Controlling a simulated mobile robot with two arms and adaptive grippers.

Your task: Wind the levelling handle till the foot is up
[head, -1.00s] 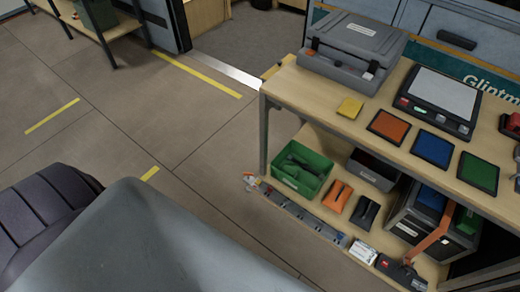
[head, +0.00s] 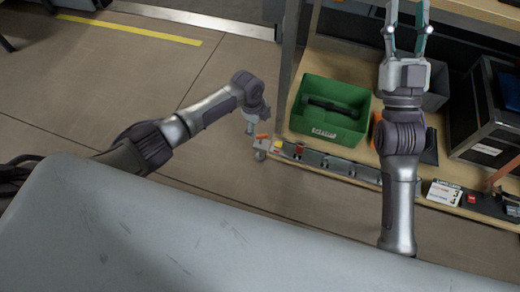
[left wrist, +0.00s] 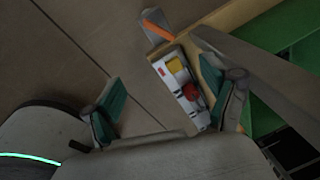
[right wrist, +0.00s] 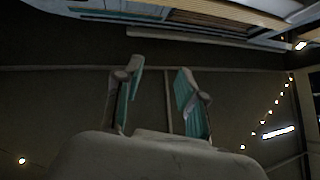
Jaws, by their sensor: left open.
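A small grey fitting with an orange handle (head: 262,137) sits at the front left corner of the bench's lower shelf. It looks like the levelling handle, and its orange bar shows at the top of the left wrist view (left wrist: 158,24). My left gripper (head: 250,130) points down close beside the handle in the head view. In the left wrist view its fingers are wide apart, with nothing between them. My right gripper (head: 408,12) is raised in front of the bench, its fingers apart and empty.
A panel strip (head: 335,164) with yellow and red parts runs along the shelf's front edge, beside the handle. A green bin (head: 352,96) stands on the lower shelf, with a dark case (head: 490,118) to the right. The floor left of the bench is clear.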

